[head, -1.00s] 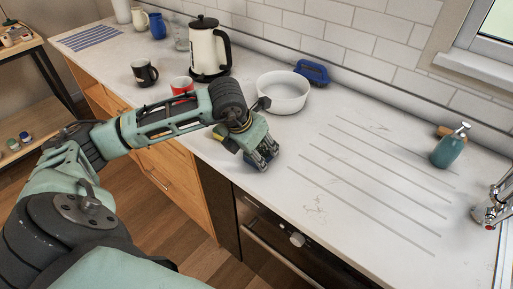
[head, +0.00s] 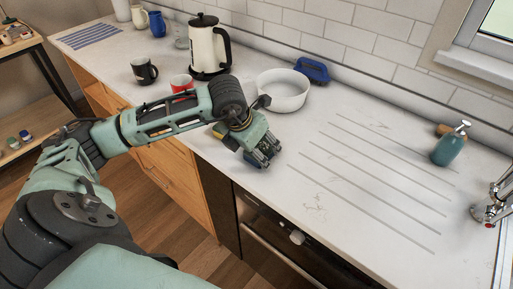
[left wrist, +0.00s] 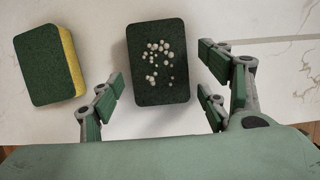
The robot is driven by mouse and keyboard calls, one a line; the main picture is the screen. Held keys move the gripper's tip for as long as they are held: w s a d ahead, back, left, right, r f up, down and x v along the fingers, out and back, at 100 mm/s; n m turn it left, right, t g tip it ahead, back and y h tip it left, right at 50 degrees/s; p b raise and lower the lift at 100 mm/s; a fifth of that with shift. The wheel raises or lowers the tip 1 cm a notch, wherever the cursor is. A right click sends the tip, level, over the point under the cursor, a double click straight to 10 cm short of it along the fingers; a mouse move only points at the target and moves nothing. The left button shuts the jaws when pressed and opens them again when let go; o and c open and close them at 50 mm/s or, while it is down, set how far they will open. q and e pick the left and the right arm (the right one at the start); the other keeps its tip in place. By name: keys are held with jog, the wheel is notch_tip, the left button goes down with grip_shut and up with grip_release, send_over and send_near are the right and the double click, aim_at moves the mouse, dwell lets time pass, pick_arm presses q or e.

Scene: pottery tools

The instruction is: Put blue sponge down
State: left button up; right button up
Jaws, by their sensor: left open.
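A sponge with a dark green top and white foam spots (left wrist: 158,62) lies on the counter in the left wrist view. A little blue shows under my gripper in the head view, which fits the blue sponge (head: 254,162). My left gripper (head: 264,154) is open just above it. In the left wrist view the left gripper's fingers (left wrist: 160,98) stand apart, one on each side of the sponge's near end, with gaps. A second sponge, green with a yellow side (left wrist: 50,65), lies to the left, apart from it. My right gripper is not in view.
A white bowl (head: 283,92) and a blue-handled object (head: 312,70) stand behind the gripper. A teal soap bottle (head: 449,148) is at right. The grooved counter (head: 345,180) is clear.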

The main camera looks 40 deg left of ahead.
pick_arm(q)
jog(key=b+v, duration=0.2)
jog(key=v, duration=1)
jog(key=shift+s, duration=0.1)
